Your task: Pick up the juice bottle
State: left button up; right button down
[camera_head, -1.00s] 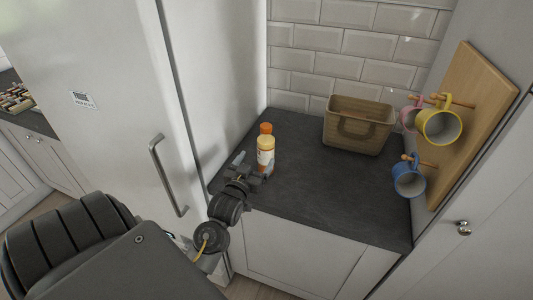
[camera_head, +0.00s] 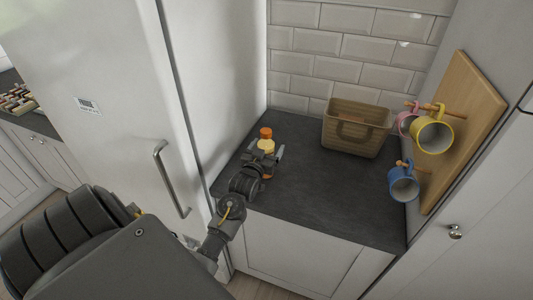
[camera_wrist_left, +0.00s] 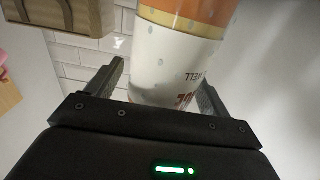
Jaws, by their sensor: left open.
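The juice bottle (camera_head: 266,146) stands upright near the left end of the slate worktop, with an orange cap, a yellow-orange upper part and a white label. In the left wrist view the bottle (camera_wrist_left: 170,65) fills the middle, its white label and orange band close up. My left gripper (camera_head: 264,156) is open, with one finger on each side of the bottle. In the wrist view the fingers of my left gripper (camera_wrist_left: 160,98) flank the label, and a gap shows at the left finger. The gripper hides the bottle's middle in the head view. My right gripper is not in view.
A brown basket (camera_head: 356,128) stands at the back of the worktop (camera_head: 318,200). Yellow (camera_head: 433,135), pink (camera_head: 407,122) and blue (camera_head: 403,184) mugs hang from a wooden board (camera_head: 470,125) at right. A white fridge (camera_head: 100,60) stands left. The worktop's middle is clear.

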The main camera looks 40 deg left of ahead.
pick_arm(q)
jog(key=shift+w+a, duration=0.15)
jog(key=shift+w, duration=0.25)
jog(key=shift+c, duration=1.2)
jog(key=c, duration=1.2)
jog(key=shift+c, duration=0.6)
jog(key=shift+r, duration=0.2)
